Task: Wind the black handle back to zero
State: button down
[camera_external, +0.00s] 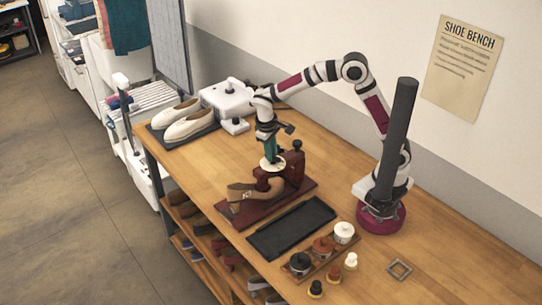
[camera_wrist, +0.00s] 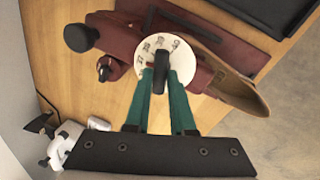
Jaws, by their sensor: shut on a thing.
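The black handle (camera_wrist: 161,57) is a short bar across a round white dial (camera_wrist: 183,62) with dark markings along its upper rim. In the wrist view the bar runs nearly up and down. My gripper (camera_wrist: 161,76) has its green fingers shut on the handle from both sides. In the external view my gripper (camera_external: 271,147) points down onto the white dial (camera_external: 264,164), and the handle is hidden there. The dial sits on a dark red shoe-stretching stand (camera_external: 293,169) with a brown shoe (camera_external: 240,191) on it.
A black ball knob (camera_wrist: 81,38) and a smaller black knob (camera_wrist: 104,70) stand beside the dial. A black tray (camera_external: 291,228) and a rack of pots (camera_external: 322,248) lie nearer the front. White shoes (camera_external: 183,121) and a white machine (camera_external: 228,98) stand behind.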

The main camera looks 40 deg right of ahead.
jog(key=n, duration=0.4)
jog(key=shift+s+n+t+y, duration=0.15)
jog(key=shift+n+t+y, duration=0.15)
jog(key=shift+t, duration=0.1)
jog(key=n, duration=0.3)
jog(key=shift+n, duration=0.4)
jog(key=n+y, duration=0.1)
jog(key=n, duration=0.2)
jog(key=shift+s+t, duration=0.1)
jog(key=shift+t, duration=0.3)
jog(key=shift+d+n+y, duration=0.15)
jog(key=shift+n+y, duration=0.25)
jog(key=shift+n, duration=1.6)
jog(key=c, duration=0.8)
grip_release()
jog(key=shift+o, duration=0.2)
